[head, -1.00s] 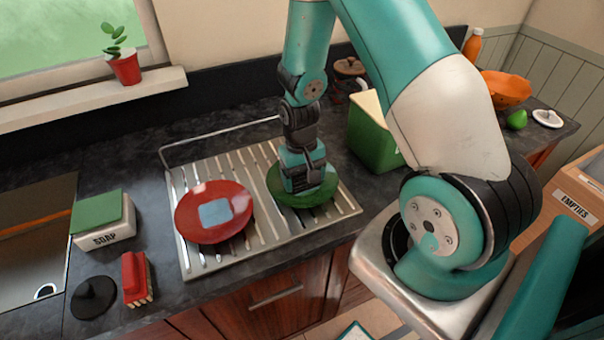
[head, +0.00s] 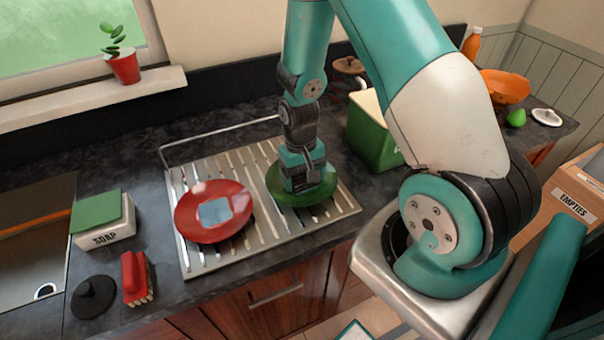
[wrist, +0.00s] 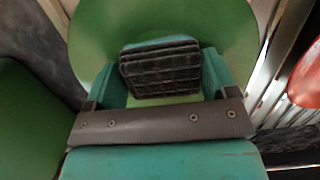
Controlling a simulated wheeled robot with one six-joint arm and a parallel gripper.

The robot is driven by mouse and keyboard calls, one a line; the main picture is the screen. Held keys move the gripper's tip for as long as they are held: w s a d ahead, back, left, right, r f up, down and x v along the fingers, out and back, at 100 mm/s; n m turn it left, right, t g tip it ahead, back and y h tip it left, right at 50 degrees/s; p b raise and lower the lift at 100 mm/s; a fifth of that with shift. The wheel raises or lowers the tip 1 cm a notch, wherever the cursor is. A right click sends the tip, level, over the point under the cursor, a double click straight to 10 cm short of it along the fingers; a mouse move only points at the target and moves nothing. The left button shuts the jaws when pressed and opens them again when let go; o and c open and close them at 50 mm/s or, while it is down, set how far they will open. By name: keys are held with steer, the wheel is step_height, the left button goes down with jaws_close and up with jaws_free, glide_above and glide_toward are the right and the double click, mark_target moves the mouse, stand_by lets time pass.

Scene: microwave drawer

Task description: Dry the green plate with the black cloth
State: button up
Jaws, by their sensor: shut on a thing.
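The green plate (head: 314,193) lies on the right part of the metal drying rack, and it fills much of the wrist view (wrist: 150,20). My gripper (head: 303,182) is over the plate, pointing down. In the wrist view my gripper (wrist: 160,85) is shut on a folded black cloth (wrist: 160,68) with a grid pattern. The cloth is between the fingers and against or just above the plate's face; exact contact is hard to tell. In the head view the cloth is mostly hidden by my gripper.
A green bin (head: 372,140) stands close behind right. A soap box (head: 105,235), red brush (head: 135,272) and black stopper (head: 93,297) are at left, by the sink (head: 30,255).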

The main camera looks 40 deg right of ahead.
steer(key=shift+w+d, duration=0.25)
steer(key=shift+w, duration=0.5)
steer(key=shift+s+a+r, duration=0.1)
steer(key=shift+s+a, duration=0.15)
steer(key=shift+s, duration=0.5)
steer(key=shift+w+d, duration=0.2)
steer(key=shift+w, duration=0.55)
steer(key=shift+s+a+p, duration=0.1)
steer(key=shift+s+p, duration=0.25)
steer(key=shift+s, duration=0.05)
stand_by(0.7)
step_height(320, 180, up, 7)
steer(key=p, duration=0.5)
steer(key=shift+r+p, duration=0.1)
steer(key=shift+p, duration=0.25)
